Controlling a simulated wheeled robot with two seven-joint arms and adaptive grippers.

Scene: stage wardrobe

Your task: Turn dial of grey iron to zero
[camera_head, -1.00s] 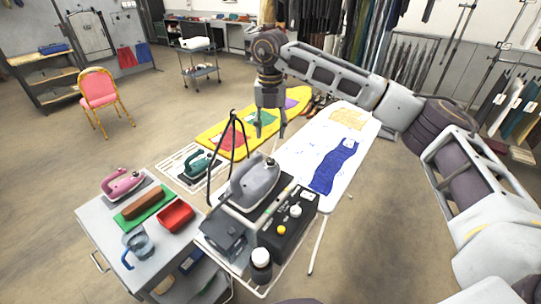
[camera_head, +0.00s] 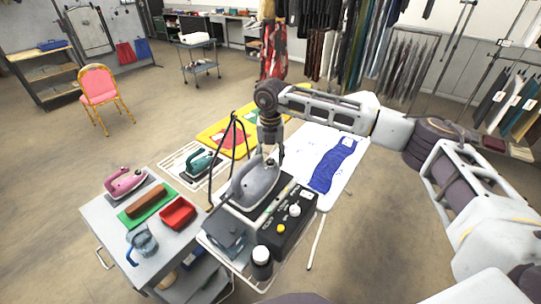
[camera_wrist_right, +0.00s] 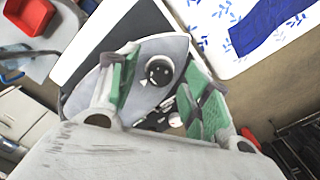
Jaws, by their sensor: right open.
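The grey iron (camera_head: 255,186) rests on the dark top of the ironing station, its nose toward the lower left. In the right wrist view its grey body (camera_wrist_right: 168,48) lies below my fingers, with a round dark dial (camera_wrist_right: 159,70) bearing a small white mark. My right gripper (camera_head: 272,159) points down just over the iron's rear end. In the right wrist view the open gripper (camera_wrist_right: 164,90) has its green-padded fingers on either side of the dial, with gaps visible. I cannot tell the height left between fingertips and dial. My left gripper is not in view.
A black control box (camera_head: 289,222) with knobs and a dark bottle (camera_head: 262,264) stand in front of the iron. A black cord stand (camera_head: 232,150) rises close left. Teal (camera_head: 201,163) and pink (camera_head: 124,183) irons sit further left. The white ironing board (camera_head: 318,150) extends behind right.

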